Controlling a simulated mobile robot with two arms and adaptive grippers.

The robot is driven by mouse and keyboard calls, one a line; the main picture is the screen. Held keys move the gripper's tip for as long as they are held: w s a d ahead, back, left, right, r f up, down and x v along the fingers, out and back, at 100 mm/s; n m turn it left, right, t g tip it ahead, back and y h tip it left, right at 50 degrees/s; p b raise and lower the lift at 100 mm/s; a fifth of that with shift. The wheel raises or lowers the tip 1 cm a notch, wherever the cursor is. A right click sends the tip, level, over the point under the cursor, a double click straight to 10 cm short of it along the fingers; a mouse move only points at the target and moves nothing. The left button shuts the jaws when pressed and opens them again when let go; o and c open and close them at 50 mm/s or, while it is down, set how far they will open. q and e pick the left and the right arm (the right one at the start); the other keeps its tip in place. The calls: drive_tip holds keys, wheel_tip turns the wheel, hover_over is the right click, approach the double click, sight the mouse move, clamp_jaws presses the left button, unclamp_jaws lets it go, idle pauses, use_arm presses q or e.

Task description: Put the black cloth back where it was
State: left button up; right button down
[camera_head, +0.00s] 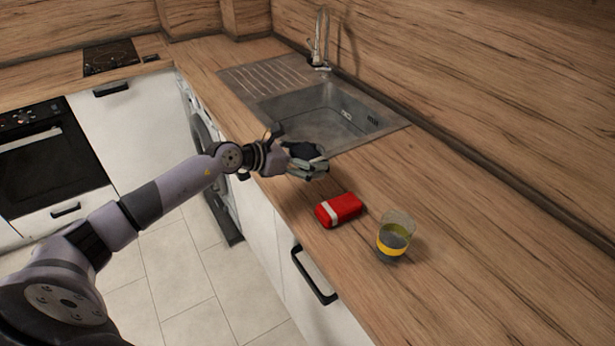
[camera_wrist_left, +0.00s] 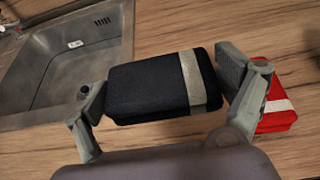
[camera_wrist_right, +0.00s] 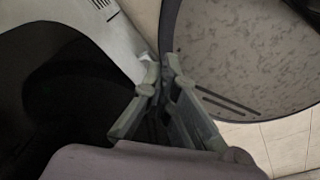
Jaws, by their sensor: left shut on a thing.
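The black cloth (camera_wrist_left: 150,88) is a folded block with a pale band near one end. My left gripper (camera_wrist_left: 168,92) is shut on it, with one finger at each end. In the head view my left gripper (camera_head: 306,163) is at the sink's near edge, over the counter, and the black cloth (camera_head: 303,150) shows only partly between the fingers. My right gripper (camera_wrist_right: 160,95) shows only in the right wrist view. Its fingers are close together with no object seen between them.
A red folded cloth (camera_head: 339,210) with a pale band lies on the counter (camera_head: 470,230), near the left gripper. A glass (camera_head: 394,236) with a yellow band stands beside it. The sink (camera_head: 325,112) and tap (camera_head: 319,40) are behind. The counter right of the glass is clear.

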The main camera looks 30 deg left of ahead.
sight(307, 186)
use_arm(q)
wheel_tip(307, 186, down, 8)
drive_tip(key=shift+r+b, duration=0.25)
drive_tip(key=shift+b, duration=0.05)
drive_tip(key=o, duration=0.9)
drive_tip(key=shift+c, duration=0.2)
drive_tip(key=shift+r, duration=0.1)
drive_tip(key=v, duration=0.3)
drive_tip(key=b+v, duration=0.1)
drive_tip(key=v, duration=0.2)
drive_tip(key=b+v, duration=0.1)
drive_tip(key=v, duration=0.3)
drive_tip(key=shift+s+f, duration=0.2)
drive_tip(key=shift+s, duration=0.05)
drive_tip(key=shift+v, duration=0.85)
drive_tip(key=shift+r, duration=0.15)
